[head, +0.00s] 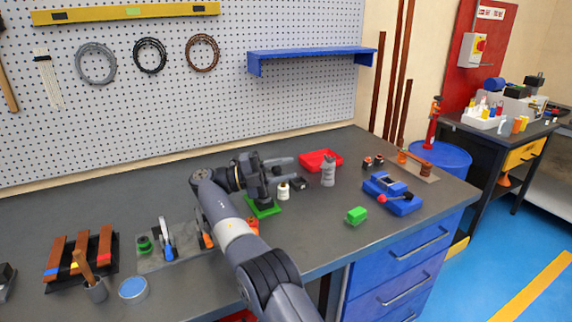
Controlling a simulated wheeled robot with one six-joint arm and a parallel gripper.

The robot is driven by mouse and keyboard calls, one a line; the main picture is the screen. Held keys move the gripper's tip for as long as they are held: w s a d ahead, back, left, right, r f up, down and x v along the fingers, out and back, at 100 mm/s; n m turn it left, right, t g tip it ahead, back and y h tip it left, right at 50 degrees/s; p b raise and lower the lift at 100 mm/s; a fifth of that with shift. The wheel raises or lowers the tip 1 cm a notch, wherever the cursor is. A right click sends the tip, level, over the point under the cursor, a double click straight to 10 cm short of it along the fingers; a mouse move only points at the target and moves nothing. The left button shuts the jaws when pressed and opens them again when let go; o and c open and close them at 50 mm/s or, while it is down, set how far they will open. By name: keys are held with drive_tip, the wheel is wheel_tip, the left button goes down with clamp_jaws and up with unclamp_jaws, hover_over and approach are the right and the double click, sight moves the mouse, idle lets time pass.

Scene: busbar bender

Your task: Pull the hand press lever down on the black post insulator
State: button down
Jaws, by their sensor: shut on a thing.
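The hand press (263,208) stands on a green base near the middle of the bench. Its dark upright is partly covered by my arm. My gripper (278,166) is at the top of the press, pointing to the right, and shut on the press lever. The lever is mostly hidden by the jaws and wrist, so its exact angle cannot be told. I cannot make out the black post insulator under the press. A small black block (298,184) and a white-and-brown cylinder (283,191) stand just right of the press.
Busbars on a black rack (81,261), a cup (96,291) and a grey plate with clamps (160,258) are left.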

idle(0.3)
drive_tip(key=c, duration=1.1)
unclamp_jaws()
drive_tip(key=shift+c, duration=0.2)
drive_tip(key=shift+r, duration=0.1)
